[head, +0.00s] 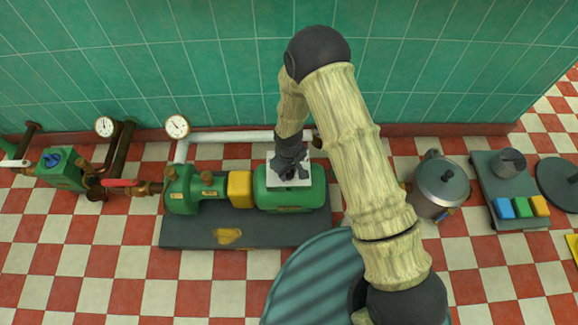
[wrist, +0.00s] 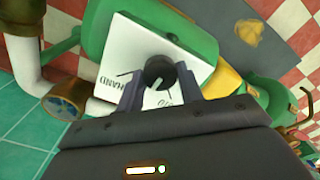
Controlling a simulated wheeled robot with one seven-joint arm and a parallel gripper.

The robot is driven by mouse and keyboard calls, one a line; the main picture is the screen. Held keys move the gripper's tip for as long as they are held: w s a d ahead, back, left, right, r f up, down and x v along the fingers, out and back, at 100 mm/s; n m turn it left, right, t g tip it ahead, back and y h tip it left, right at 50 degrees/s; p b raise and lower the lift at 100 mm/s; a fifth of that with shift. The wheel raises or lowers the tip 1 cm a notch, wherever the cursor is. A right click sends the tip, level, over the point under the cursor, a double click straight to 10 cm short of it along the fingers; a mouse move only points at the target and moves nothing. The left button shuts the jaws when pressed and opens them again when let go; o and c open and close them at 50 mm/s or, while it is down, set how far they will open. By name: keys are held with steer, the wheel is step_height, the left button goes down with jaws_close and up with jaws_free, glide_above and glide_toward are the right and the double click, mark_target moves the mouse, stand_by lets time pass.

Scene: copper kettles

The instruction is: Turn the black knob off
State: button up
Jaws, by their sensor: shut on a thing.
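The black knob (wrist: 159,69) sits on a white plate (wrist: 127,40) in the wrist view. The plate carries printed letters, including "HAND", and they appear turned in this view. A small pale mark shows on the knob's near side. In the head view the plate (head: 301,181) lies on top of the green motor (head: 312,196), and the knob is mostly hidden by my gripper. My gripper (head: 289,170) points down onto the plate. In the wrist view its two fingers (wrist: 160,88) stand on either side of the knob and are shut on it.
The motor and a yellow coupling (head: 240,189) stand on a grey base (head: 190,238). Pipes with gauges (head: 177,126) run along the green tiled wall behind. A metal kettle (head: 440,187) and a panel with coloured buttons (head: 522,207) are to the right.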

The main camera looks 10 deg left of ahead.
steer(key=shift+n, duration=0.4)
steer(key=o, duration=1)
steer(key=shift+w, duration=0.1)
step_height(320, 180, up, 17)
steer(key=p, duration=0.7)
steer(key=shift+r, duration=0.2)
